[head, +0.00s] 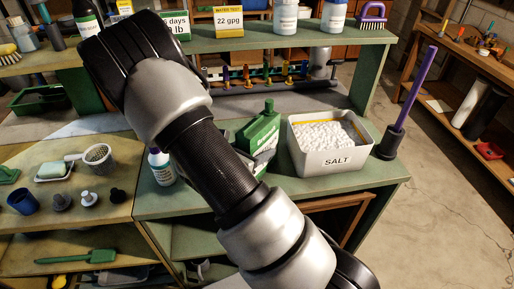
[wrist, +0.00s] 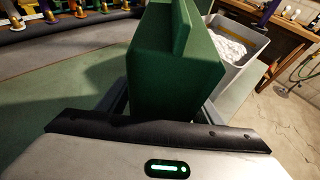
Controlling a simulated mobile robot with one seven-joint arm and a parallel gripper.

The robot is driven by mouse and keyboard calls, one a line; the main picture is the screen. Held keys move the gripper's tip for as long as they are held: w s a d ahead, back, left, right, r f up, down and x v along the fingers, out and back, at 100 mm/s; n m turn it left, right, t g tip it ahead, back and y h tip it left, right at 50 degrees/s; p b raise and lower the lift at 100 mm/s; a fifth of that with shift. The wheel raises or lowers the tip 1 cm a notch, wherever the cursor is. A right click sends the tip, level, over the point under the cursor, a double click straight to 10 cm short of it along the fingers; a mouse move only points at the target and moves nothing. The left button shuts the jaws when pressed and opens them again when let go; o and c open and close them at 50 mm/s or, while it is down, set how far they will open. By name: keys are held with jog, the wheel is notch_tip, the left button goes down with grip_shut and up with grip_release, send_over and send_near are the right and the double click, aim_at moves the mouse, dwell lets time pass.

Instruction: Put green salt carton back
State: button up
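The green salt carton (head: 262,130) stands on the green bench just left of the white SALT tub (head: 331,150), partly hidden behind my arm in the head view. In the wrist view the carton (wrist: 178,70) rises upright in the middle, between the fingers of my gripper (wrist: 165,103). One finger shows along each side of it. I cannot tell whether the fingers press on it or only stand around it. The carton's lower part is hidden by the gripper body.
A purple-handled tool (head: 407,105) stands right of the tub, which is full of white salt. A rack of coloured fittings (head: 270,77) lies behind. An upper shelf (head: 290,43) holds bottles and cards.

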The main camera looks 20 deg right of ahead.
jog(key=shift+o, duration=0.7)
jog(key=shift+r, duration=0.1)
jog(key=v, duration=1.2)
